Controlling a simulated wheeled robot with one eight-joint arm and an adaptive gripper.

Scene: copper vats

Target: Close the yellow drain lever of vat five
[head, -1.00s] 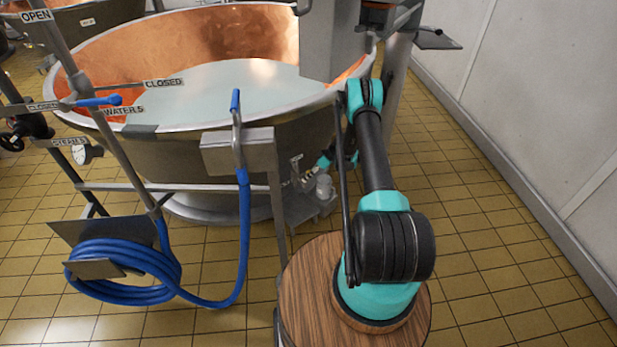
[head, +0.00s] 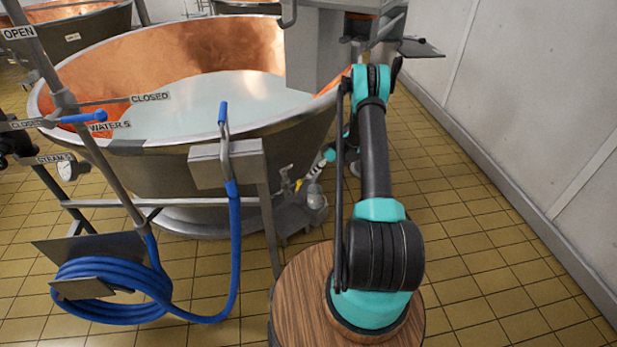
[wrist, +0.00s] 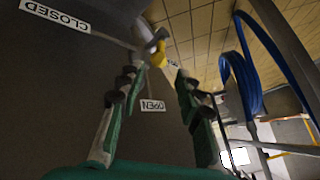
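The yellow drain lever (wrist: 158,55) shows in the wrist view just beyond the gap between my fingertips. In the head view a small yellow bit of it (head: 298,185) shows low at the front of the copper vat (head: 180,165). My gripper (wrist: 156,75) is open, its two dark green fingers apart with nothing between them; I see no contact with the lever. A CLOSED label (wrist: 55,16) is at the upper left of the wrist view. An upside-down OPEN label (wrist: 153,105) shows between the fingers. In the head view my gripper is small and partly hidden by my arm.
A blue hose (head: 238,250) hangs from a grey box (head: 205,170) on a metal stand, left of my arm; it also shows at the right of the wrist view (wrist: 240,80). Steam and water pipes stand farther left. Tiled floor (head: 460,210) is clear to the right, beside a white wall.

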